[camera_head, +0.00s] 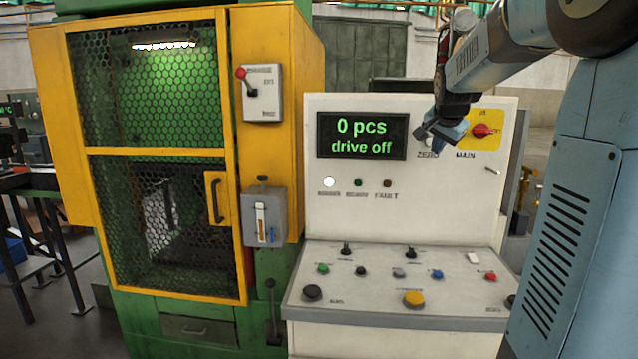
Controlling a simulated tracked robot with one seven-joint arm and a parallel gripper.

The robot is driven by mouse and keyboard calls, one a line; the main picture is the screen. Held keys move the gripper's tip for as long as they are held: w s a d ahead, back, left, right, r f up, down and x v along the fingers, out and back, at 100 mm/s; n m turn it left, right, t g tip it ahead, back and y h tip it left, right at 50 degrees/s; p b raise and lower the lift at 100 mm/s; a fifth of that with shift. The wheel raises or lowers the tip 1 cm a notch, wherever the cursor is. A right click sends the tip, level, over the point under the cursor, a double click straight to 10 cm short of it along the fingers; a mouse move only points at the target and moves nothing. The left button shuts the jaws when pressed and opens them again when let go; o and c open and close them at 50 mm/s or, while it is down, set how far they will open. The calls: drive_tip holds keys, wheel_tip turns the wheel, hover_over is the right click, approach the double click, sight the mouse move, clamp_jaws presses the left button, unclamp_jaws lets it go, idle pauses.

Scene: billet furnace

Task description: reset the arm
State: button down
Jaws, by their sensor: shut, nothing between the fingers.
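My gripper (437,136) is at the end of my blue-grey arm, at the upper right in the head view. It is in front of the upright panel of the white control console (402,210), near the ZERO and MAIN labels. Its fingers are shut and hold nothing. It partly covers what is above the ZERO label. I cannot tell whether it touches the panel.
The display (361,136) reads "0 pcs" and "drive off". A red knob (482,130) on a yellow plate is right of my gripper. Below are a yellow button (414,299) and several others. A caged green-and-yellow machine (240,160) with a lever box (262,93) stands left.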

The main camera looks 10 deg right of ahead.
drive_tip(key=s+a+f+n+g+y, duration=0.1)
drive_tip(key=s+a+f+n, duration=0.3)
drive_tip(key=s, duration=0.6)
drive_tip(key=s+a+f+n+y, duration=0.1)
drive_tip(key=s+a+f+n, duration=0.2)
drive_tip(key=s+a, duration=0.6)
drive_tip(key=s+a+f+n+g+y, duration=0.1)
drive_tip(key=s+a+f+n, duration=0.3)
drive_tip(key=s, duration=0.9)
drive_tip(key=a+f, duration=0.1)
drive_tip(key=a, duration=0.2)
drive_tip(key=shift+n+g, duration=0.3)
drive_tip(key=shift+w, duration=0.1)
